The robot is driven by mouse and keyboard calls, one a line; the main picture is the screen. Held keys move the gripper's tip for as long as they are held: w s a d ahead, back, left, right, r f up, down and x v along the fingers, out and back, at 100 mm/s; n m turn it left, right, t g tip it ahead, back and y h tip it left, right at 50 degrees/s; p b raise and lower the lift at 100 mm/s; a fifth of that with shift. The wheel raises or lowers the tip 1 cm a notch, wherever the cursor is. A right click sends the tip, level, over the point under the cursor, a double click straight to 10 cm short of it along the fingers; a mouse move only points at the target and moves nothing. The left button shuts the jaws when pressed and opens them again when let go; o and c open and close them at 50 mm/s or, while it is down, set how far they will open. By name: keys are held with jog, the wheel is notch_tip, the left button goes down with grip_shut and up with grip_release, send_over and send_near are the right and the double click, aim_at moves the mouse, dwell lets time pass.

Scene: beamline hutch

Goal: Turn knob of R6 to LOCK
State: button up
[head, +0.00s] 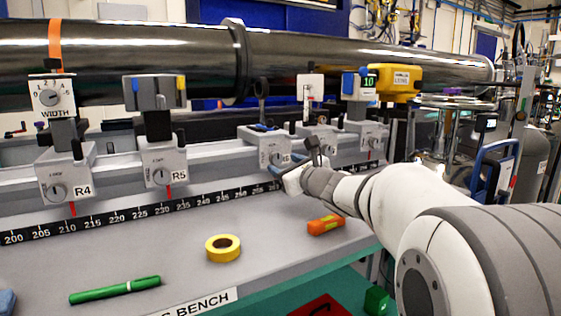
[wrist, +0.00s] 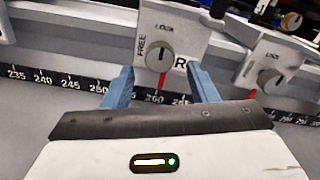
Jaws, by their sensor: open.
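In the wrist view a grey round knob (wrist: 158,54) sits on a pale carriage block (wrist: 190,38). FREE is printed at its left and LOCK above it. A dark line on the knob looks roughly upright; I cannot tell which end is the pointer. Beside it only an R of the label shows; the number is hidden behind my right finger. My gripper (wrist: 160,69) is open, with its blue fingers below and to either side of the knob, apparently not touching it. In the head view my gripper (head: 284,171) is at the front of this carriage (head: 262,147), partly covering it.
A neighbouring carriage with its own knob (wrist: 270,80) is close on the right. R4 (head: 65,172) and R5 (head: 163,165) stand to the left along the scale rail (head: 115,213). Yellow tape (head: 223,257), an orange object (head: 326,225) and a green pen (head: 115,290) lie on the bench.

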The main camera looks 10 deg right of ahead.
jog(key=v, duration=0.4)
jog(key=shift+s+d+p, duration=0.1)
jog(key=shift+s+p, duration=0.05)
jog(key=shift+p, duration=0.15)
jog(key=s+a+r+n+g+y+p, duration=0.1)
jog(key=s+a+r+n+g+p, duration=0.2)
jog(key=s+a+n+g+p, duration=0.35)
jog(key=s+a+r+n+g+y+p, duration=0.1)
jog(key=s+a+r+n+g+p, duration=0.2)
jog(key=s+n+p, duration=0.75)
jog(key=s+d+r+n+g+h+p, duration=0.2)
jog(key=s+n+p, duration=0.4)
jog(key=p, duration=0.3)
jog(key=s+d+r+n+g+h+p, duration=0.2)
jog(key=s+d+n+g+h+p, duration=0.1)
jog(key=p, duration=0.6)
jog(key=shift+s+d+r+n+h+p, duration=0.3)
jog(key=shift+s+d+n+h, duration=0.6)
jog(key=shift+s+n+h, duration=0.85)
jog(key=shift+s+m+y, duration=0.25)
jog(key=shift+s+y, duration=0.1)
jog(key=shift+y, duration=0.1)
